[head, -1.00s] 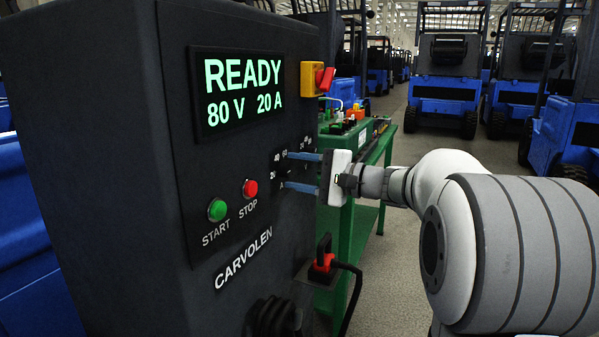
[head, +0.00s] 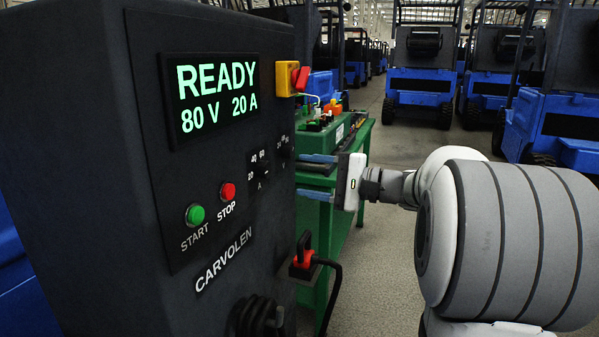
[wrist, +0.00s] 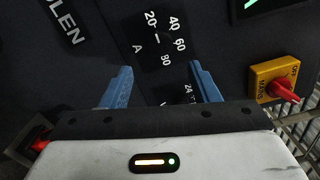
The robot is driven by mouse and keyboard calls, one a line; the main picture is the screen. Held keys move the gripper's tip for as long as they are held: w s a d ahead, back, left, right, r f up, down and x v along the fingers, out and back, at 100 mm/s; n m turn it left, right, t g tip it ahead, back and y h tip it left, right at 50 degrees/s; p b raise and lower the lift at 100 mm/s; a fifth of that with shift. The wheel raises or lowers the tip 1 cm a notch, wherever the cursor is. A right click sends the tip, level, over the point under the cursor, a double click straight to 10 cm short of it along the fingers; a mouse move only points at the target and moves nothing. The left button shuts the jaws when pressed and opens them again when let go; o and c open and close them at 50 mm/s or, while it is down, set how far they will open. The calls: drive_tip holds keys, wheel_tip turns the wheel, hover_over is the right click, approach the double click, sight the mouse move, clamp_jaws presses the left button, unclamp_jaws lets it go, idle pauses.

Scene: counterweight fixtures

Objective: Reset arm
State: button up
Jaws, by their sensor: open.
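My gripper (head: 316,176) is open and empty, its two blue fingers apart and pointing at the right part of the dark charger cabinet (head: 70,150). In the head view the fingers stand clear of the dial panel, to its right. In the wrist view my gripper (wrist: 160,90) has one finger on each side, with the amp dial (wrist: 160,38) and its 20, 40, 60, 80 marks showing between and beyond them. A second dial's marks are partly hidden behind my gripper. The cabinet's display reads READY, 80 V, 20 A.
A green start button (head: 195,215) and a red stop button (head: 228,191) are on the cabinet front. A red switch on a yellow plate (head: 287,79) is at its upper right. A black-and-red plug with cable (head: 304,262) hangs below. A green cart (head: 345,215) stands behind; aisle floor is open.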

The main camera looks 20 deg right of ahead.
idle(0.3)
drive_tip(key=s+a+r+n+g+h+p, duration=0.25)
drive_tip(key=s+a+g+h+p, duration=0.35)
drive_tip(key=s+a+p, duration=0.65)
drive_tip(key=s+d+r+n+g+h+p, duration=0.1)
drive_tip(key=s+d+r+n+h+p, duration=0.1)
drive_tip(key=p, duration=0.7)
drive_tip(key=s+d+r+n+g+h+p, duration=0.1)
drive_tip(key=s+d+r+n+h+p, duration=0.2)
drive_tip(key=s+d+n+h+p, duration=0.2)
drive_tip(key=s+h+p, duration=0.1)
drive_tip(key=s+p, duration=0.2)
drive_tip(key=s, duration=0.1)
drive_tip(key=shift+s+d+h+p, duration=0.2)
drive_tip(key=shift+d+h+p, duration=0.1)
drive_tip(key=shift+p, duration=0.05)
drive_tip(key=shift+n, duration=0.25)
